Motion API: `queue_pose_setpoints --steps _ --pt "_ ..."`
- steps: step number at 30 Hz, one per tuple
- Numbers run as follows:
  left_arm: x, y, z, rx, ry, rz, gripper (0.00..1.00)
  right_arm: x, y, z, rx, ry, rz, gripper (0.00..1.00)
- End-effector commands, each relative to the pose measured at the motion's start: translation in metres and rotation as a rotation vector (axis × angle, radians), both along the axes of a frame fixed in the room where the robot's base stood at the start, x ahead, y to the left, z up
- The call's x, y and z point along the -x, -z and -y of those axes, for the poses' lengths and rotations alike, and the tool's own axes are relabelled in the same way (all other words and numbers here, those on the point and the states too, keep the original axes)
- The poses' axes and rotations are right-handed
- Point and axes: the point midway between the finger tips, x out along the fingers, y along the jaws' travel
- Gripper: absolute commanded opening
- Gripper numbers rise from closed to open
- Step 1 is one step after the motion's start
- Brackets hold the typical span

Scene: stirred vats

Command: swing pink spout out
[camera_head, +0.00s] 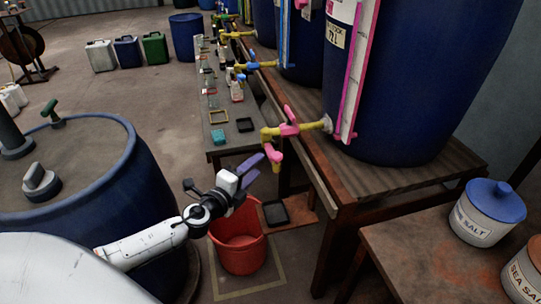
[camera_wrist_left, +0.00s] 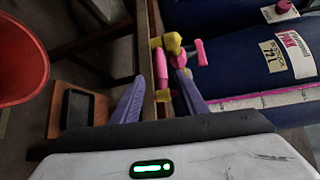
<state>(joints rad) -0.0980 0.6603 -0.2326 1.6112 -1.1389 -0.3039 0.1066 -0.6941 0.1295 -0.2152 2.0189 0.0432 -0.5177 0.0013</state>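The pink-ended spout (camera_head: 275,157) hangs down from a yellow pipe with a pink tap handle (camera_head: 289,122), low on the blue vat (camera_head: 405,90) at right. My left gripper (camera_head: 258,164) is open, its purple fingers pointing at the spout from the lower left. In the left wrist view the pink spout end (camera_wrist_left: 161,68) shows between the two fingertips of my left gripper (camera_wrist_left: 161,78). The right fingertip lies close to another pink part; I cannot tell whether it touches. The pink tap handle (camera_wrist_left: 201,52) is beyond that finger. My right gripper is not in view.
A red bucket (camera_head: 238,240) stands on the floor below my left gripper, beside a black tray (camera_head: 275,213). A wooden bench (camera_head: 395,178) carries the vats. A large blue drum (camera_head: 128,170) is at left. Salt jars (camera_head: 487,215) stand at right.

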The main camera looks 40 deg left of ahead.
Motion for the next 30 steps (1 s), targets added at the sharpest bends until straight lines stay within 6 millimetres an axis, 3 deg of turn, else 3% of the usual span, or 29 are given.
queue_pose_setpoints --steps 18,30 --pt "-0.089 0.013 -0.008 -0.002 -0.001 0.003 0.39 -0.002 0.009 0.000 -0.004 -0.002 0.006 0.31" --pt "-0.099 0.014 -0.009 -0.003 0.000 0.000 0.39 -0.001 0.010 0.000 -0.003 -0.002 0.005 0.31"
